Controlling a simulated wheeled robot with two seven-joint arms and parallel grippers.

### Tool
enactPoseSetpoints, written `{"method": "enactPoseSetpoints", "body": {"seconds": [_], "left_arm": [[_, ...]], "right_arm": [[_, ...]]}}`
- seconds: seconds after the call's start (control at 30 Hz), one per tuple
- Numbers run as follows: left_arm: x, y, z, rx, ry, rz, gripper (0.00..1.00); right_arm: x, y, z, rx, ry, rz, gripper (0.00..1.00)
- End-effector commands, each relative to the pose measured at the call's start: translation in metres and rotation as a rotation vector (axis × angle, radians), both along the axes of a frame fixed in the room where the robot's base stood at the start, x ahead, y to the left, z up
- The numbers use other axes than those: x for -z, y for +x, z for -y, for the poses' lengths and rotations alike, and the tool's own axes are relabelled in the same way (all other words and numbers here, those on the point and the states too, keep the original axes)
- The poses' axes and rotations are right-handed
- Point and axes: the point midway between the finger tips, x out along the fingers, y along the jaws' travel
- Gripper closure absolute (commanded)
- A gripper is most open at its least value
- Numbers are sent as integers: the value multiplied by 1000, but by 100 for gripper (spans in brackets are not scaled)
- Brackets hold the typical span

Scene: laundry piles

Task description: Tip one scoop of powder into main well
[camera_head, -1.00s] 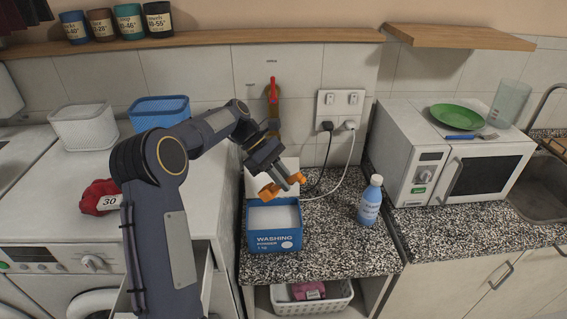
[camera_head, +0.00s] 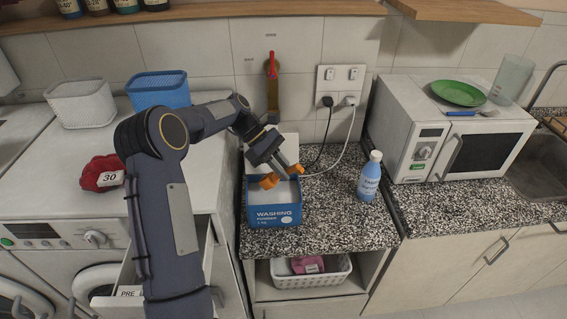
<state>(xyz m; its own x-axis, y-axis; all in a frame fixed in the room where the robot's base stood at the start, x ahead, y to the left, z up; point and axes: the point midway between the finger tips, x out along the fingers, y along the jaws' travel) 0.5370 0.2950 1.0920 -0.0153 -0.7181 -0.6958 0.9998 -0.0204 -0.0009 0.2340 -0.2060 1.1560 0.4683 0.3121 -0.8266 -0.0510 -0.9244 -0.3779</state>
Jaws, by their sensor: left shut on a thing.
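The washing powder box (camera_head: 274,216) is blue, open at the top, and holds white powder. It stands on the speckled counter. My left gripper (camera_head: 284,171) is shut on an orange scoop (camera_head: 269,181), which shows on both sides of the fingers. The scoop is over the box's opening, low near its back rim; I cannot tell whether it touches the powder or holds any. A detergent drawer (camera_head: 195,271) is pulled out of the washing machine, with a label reading PRE (camera_head: 130,291). My left arm covers much of the drawer, and the main well is hidden. My right gripper is not in view.
A blue-labelled bottle (camera_head: 369,178) stands right of the box, near the microwave (camera_head: 420,140). A red bundle marked 30 (camera_head: 98,173) and two baskets, white (camera_head: 80,104) and blue (camera_head: 158,91), sit on the machine top. Plug cables (camera_head: 346,135) hang behind the box.

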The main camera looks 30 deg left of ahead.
Motion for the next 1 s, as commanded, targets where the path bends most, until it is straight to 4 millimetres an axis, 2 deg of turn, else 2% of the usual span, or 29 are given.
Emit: {"method": "enactPoseSetpoints", "body": {"seconds": [0.47, 0.87, 0.9, 1.0], "left_arm": [[34, 0, 0, 1, -1, -2, 100], [64, 0, 0, 0, 0, 1, 100], [54, 0, 5, 4, 28, 3, 100], [49, 0, 11, 5, 87, 4, 100]], "right_arm": [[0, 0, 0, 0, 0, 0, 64], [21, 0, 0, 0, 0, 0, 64], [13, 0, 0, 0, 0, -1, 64], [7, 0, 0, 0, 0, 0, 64]]}}
